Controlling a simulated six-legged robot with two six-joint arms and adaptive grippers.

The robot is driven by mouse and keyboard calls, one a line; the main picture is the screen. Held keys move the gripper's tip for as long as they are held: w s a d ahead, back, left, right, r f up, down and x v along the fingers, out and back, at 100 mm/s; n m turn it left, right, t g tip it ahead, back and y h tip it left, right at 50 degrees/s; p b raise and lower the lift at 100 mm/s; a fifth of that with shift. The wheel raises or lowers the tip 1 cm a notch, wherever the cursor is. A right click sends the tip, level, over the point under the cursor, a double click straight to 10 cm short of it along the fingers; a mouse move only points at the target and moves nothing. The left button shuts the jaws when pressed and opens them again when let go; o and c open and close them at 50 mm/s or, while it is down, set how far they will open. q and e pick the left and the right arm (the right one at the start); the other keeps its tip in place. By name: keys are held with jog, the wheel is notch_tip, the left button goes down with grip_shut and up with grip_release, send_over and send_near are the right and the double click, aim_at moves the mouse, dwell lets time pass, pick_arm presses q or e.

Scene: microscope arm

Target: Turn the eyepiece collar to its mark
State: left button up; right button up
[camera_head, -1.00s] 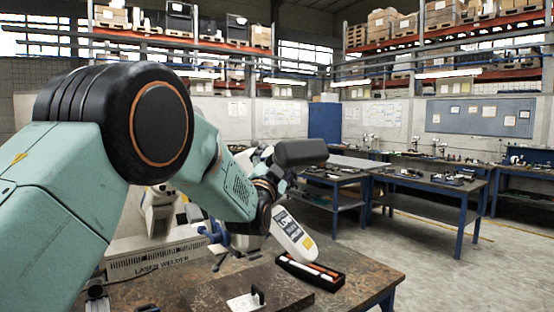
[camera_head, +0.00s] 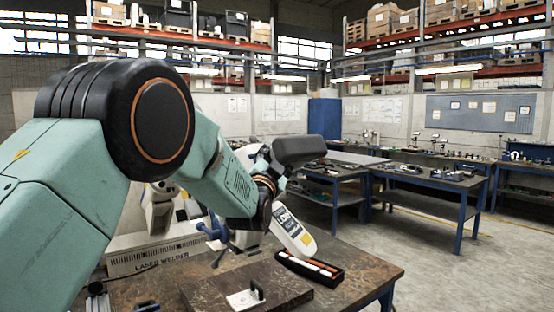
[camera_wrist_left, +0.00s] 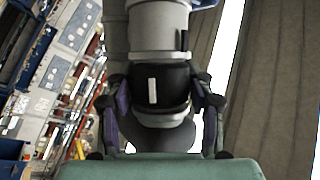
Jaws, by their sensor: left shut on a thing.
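In the left wrist view, my left gripper (camera_wrist_left: 162,98) has its two fingers on either side of the black eyepiece collar (camera_wrist_left: 175,78) and is shut on it. The collar carries a white bar (camera_wrist_left: 152,91) left of its middle. Above it, the grey tube (camera_wrist_left: 150,28) has a short dark line (camera_wrist_left: 184,40) on its right part. The white bar stands left of that line. In the head view, my left arm crosses the bench, and its links hide the gripper and the collar. My right gripper is in neither view.
A base lettered LASER WELDER (camera_head: 155,257) stands on the bench (camera_head: 370,268). A black tray (camera_head: 312,268) with orange and white items lies at the right of the bench. A dark plate (camera_head: 215,291) bears a small metal bracket (camera_head: 244,297). Other worktables stand behind.

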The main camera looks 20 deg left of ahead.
pick_arm(q)
jog(key=shift+m+g+h+p, duration=0.3)
jog(key=shift+m+h, duration=0.3)
jog(key=shift+a+r+m+g+h+p, duration=0.15)
jog(key=shift+m+g+h+p, duration=0.2)
jog(key=shift+m+h, duration=0.3)
jog(key=shift+m+g+h+p, duration=0.45)
jog(key=shift+m+g+h, duration=0.3)
jog(key=shift+m+h, duration=0.25)
jog(key=shift+m+g+h, duration=0.55)
jog(key=shift+m+g, duration=0.45)
jog(key=shift+m, duration=0.05)
jog(key=shift+f+m+g+h, duration=0.2)
jog(key=shift+m+g+h, duration=0.1)
jog(key=shift+m+g, duration=0.25)
jog(key=shift+m+g+h, duration=0.4)
jog(key=shift+m+g, duration=0.55)
jog(key=shift+g, duration=0.3)
jog(key=o, duration=1.2)
jog(key=shift+c, duration=0.2)
